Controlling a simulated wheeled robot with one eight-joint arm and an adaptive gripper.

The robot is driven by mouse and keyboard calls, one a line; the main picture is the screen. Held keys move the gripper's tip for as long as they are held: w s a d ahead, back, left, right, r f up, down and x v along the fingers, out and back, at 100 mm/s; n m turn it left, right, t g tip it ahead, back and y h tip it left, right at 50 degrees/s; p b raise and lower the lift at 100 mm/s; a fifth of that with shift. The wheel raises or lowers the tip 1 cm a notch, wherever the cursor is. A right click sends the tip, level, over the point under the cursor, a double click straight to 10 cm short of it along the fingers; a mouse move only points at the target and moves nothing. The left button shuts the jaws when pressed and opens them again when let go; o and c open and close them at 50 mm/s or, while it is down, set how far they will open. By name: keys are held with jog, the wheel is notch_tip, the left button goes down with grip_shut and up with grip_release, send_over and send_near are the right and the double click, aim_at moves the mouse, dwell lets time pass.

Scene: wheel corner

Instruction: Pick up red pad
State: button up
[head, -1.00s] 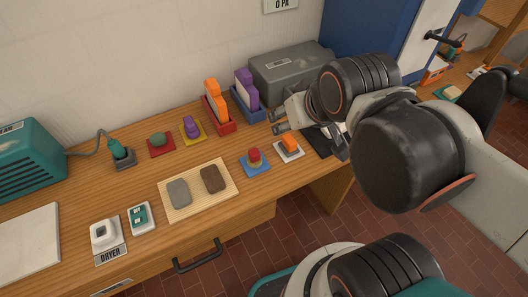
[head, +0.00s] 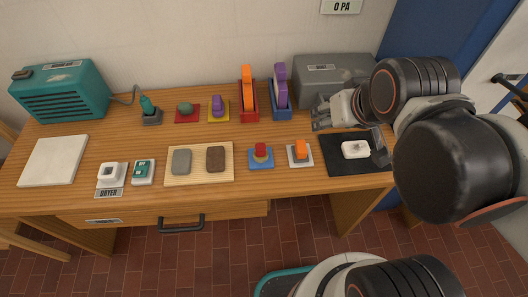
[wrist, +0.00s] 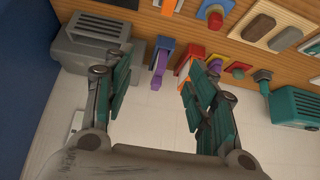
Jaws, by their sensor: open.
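A flat red square pad (head: 181,119) lies on the desk with a green rounded piece (head: 185,108) on it, left of the yellow pad. A red knob (head: 261,149) stands on a blue square pad (head: 261,163) nearer the front; the knob also shows in the wrist view (wrist: 215,15). My gripper (head: 322,115) is at the right, in front of the grey box and right of the blue holder, well away from both red things. In the wrist view my gripper (wrist: 155,85) is open with nothing between its fingers.
A red holder with an orange item (head: 246,80) and a blue holder with a purple item (head: 280,85) stand upright between the red pad and my gripper. The grey box (head: 318,67) is at back right. A wooden board (head: 199,178) holds two pads. A teal unit (head: 62,95) stands left.

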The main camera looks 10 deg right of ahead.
jog(key=g+p, duration=0.2)
jog(key=g, duration=0.5)
send_over(261, 146)
notch_tip(261, 146, down, 12)
jog(key=f+b, duration=0.1)
jog(key=f, duration=0.4)
jog(key=a+f+b, duration=0.1)
jog(key=f, duration=0.1)
jog(key=shift+s+f+b, duration=0.1)
jog(key=shift+f+b, duration=0.25)
jog(key=shift+f, duration=0.05)
jog(key=shift+d+f+b, duration=0.2)
jog(key=shift+f+b, duration=0.5)
jog(key=shift+f, duration=0.8)
jog(key=shift+d+f+b, duration=0.2)
jog(key=shift+f+b, duration=0.5)
jog(key=shift+f, duration=0.75)
grip_shut()
